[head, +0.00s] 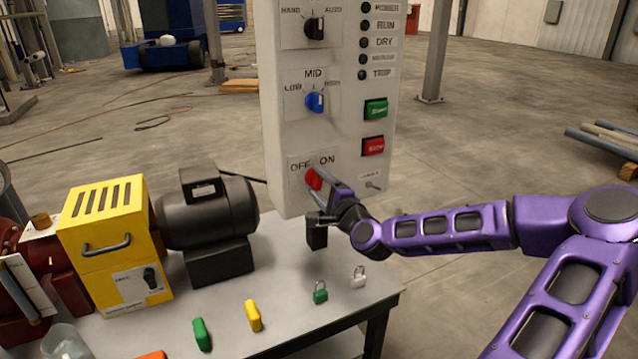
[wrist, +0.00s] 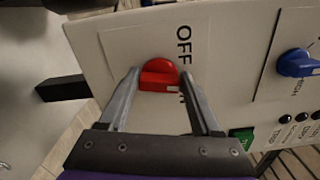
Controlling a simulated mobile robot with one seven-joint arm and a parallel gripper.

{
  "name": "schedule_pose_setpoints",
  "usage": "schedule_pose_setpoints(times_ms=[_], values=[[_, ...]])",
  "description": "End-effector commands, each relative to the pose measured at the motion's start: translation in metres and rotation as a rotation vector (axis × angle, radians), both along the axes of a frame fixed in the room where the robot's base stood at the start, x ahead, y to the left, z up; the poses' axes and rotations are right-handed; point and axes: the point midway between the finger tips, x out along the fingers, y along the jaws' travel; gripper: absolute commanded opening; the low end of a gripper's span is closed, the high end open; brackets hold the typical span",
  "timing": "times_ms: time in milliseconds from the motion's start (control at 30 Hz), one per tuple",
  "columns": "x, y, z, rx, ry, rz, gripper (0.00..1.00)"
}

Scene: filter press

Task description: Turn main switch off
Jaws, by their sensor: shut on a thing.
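The main switch is a red rotary knob (head: 312,179) low on the grey control panel (head: 275,110), below the labels OFF and ON. It also shows in the wrist view (wrist: 158,72), between my two fingers. Its small white mark lies at the lower right there, on the side toward the ON label. My gripper (head: 320,186) is shut on the red knob, with one finger on each side, as the wrist view also shows (wrist: 160,80). The right finger hides most of the ON label in the wrist view.
Above the knob are a blue selector (head: 315,102), a black selector (head: 314,28), and green (head: 376,109) and red (head: 373,146) buttons. A table (head: 275,262) below holds several small padlocks, a yellow box (head: 105,240) and a dark motor (head: 208,210).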

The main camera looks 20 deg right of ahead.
Motion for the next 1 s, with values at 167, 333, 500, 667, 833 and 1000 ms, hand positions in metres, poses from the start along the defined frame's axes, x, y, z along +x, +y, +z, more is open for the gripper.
schedule_pose_setpoints(times_ms=[167, 333, 500, 667, 833, 1000], values=[[0.0005, 0.0005, -0.0007, -0.172, -0.006, 0.001, 0.09], [0.0005, 0.0002, -0.0018, -0.334, -0.013, 0.000, 0.09], [0.0006, -0.0001, -0.0030, -0.495, -0.019, 0.000, 0.09], [0.0007, -0.0004, -0.0039, -0.644, -0.025, 0.000, 0.09], [0.0007, -0.0011, -0.0048, -0.781, -0.030, -0.001, 0.09], [0.0008, -0.0013, -0.0052, -0.889, -0.035, -0.001, 0.09]])
